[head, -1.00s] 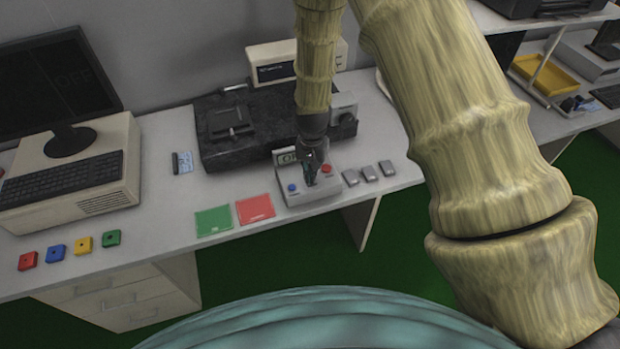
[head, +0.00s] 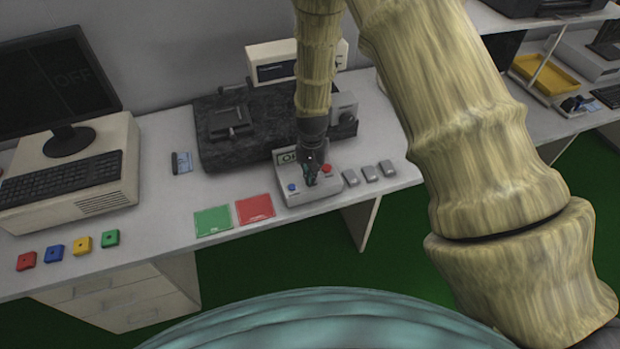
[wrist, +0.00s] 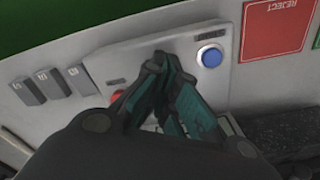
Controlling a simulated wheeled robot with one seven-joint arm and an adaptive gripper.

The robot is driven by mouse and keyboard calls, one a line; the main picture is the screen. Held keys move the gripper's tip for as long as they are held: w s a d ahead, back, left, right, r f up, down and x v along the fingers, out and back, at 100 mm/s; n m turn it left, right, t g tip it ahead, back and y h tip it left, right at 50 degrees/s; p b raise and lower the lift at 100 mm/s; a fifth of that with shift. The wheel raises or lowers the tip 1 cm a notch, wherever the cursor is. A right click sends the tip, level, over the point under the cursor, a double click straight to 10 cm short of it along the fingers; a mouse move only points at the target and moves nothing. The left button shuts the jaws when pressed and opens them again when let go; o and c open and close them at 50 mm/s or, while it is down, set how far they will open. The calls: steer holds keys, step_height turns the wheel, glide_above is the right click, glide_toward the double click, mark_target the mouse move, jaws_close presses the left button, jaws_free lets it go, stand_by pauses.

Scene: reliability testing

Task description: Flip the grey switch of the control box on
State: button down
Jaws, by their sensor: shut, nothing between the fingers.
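The control box (head: 322,191) is a light grey box near the table's front edge, with a blue button (head: 292,187) on its left and a red button (head: 327,169) on its right. It also shows in the wrist view (wrist: 180,45), with the blue button (wrist: 210,56) and part of the red button (wrist: 117,96). My gripper (head: 311,183) is shut and empty, pointing down over the middle of the box. In the wrist view its teal fingertips (wrist: 160,62) are together in front of the panel. The grey switch is hidden behind the fingers; I cannot tell its position or whether they touch it.
Several small grey blocks (head: 369,173) lie right of the box. A green card (head: 213,221) and a red card (head: 254,209) lie to its left. A dark stone slab with a fixture (head: 215,150) stands behind.

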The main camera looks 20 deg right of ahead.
steer(key=shift+f, duration=0.55)
stand_by(0.4)
steer(key=shift+r, duration=0.1)
steer(key=shift+r+p, duration=2.05)
steer(key=shift+r, duration=1.4)
steer(key=s+d+f+n+b, duration=0.3)
steer(key=s+f+b, duration=0.2)
steer(key=s+f, duration=1.3)
steer(key=s+f+n+b, duration=0.1)
steer(key=s+f, duration=0.1)
steer(key=s, duration=0.7)
steer(key=s+f+n+b, duration=0.1)
steer(key=s+f+b, duration=0.1)
steer(key=s, duration=0.7)
steer(key=shift+s+d+f, duration=0.15)
steer(key=shift+d+f, duration=0.05)
steer(key=shift+f, duration=0.05)
